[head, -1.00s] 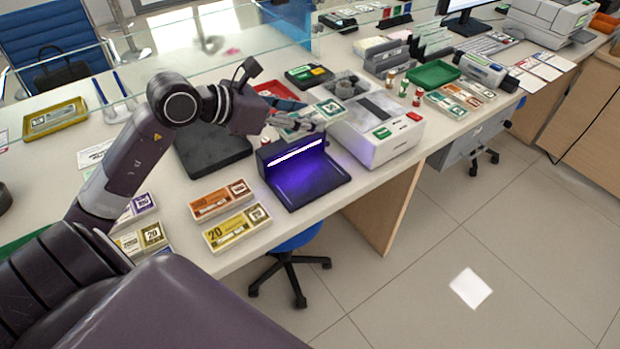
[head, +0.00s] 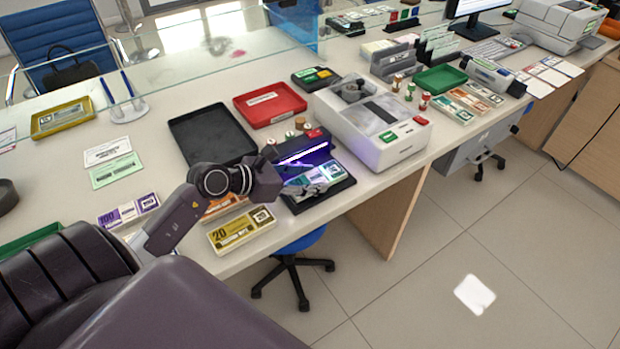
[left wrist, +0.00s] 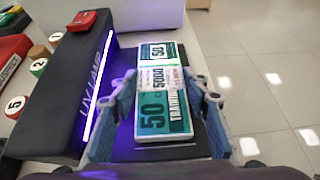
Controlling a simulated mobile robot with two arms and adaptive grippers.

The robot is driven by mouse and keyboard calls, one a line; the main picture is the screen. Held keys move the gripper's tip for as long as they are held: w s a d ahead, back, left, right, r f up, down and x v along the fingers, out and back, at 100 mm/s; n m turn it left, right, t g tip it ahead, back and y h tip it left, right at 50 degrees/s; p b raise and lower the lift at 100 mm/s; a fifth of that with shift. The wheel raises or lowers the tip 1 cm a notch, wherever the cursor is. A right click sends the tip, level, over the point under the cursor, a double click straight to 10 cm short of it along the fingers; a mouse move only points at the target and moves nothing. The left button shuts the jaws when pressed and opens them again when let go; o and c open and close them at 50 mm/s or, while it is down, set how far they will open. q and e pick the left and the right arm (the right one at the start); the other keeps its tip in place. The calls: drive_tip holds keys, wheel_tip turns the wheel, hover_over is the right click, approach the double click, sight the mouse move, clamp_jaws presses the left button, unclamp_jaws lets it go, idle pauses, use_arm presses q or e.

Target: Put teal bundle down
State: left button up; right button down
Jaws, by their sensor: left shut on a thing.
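The teal bundle (head: 331,174), banded and marked 50, is at the black lamp device with the violet light strip (head: 303,152), over its flat base (head: 346,187). My left gripper (head: 312,186) is shut on it. In the left wrist view the teal bundle (left wrist: 160,118) lies lengthwise between the two fingers of the left gripper (left wrist: 164,88), next to the lamp housing (left wrist: 75,85). The bundle looks level and very close to the base; I cannot tell whether it touches. My right gripper is not in view.
A yellow bundle (head: 242,230) and a partly hidden orange bundle (head: 222,206) lie left of the device. Behind are a black tray (head: 212,135), a red tray (head: 269,104) and several coin rolls. A white counting machine (head: 372,125) stands to the right. The counter's front edge is close.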

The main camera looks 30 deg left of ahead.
use_arm(q)
drive_tip(key=shift+f, duration=0.15)
drive_tip(key=o, duration=0.9)
drive_tip(key=shift+o, duration=0.2)
drive_tip(key=shift+r, duration=0.25)
drive_tip(key=p+v, duration=0.3)
drive_tip(key=v, duration=0.9)
drive_tip(key=shift+f+p, duration=0.1)
drive_tip(key=shift+p, duration=0.3)
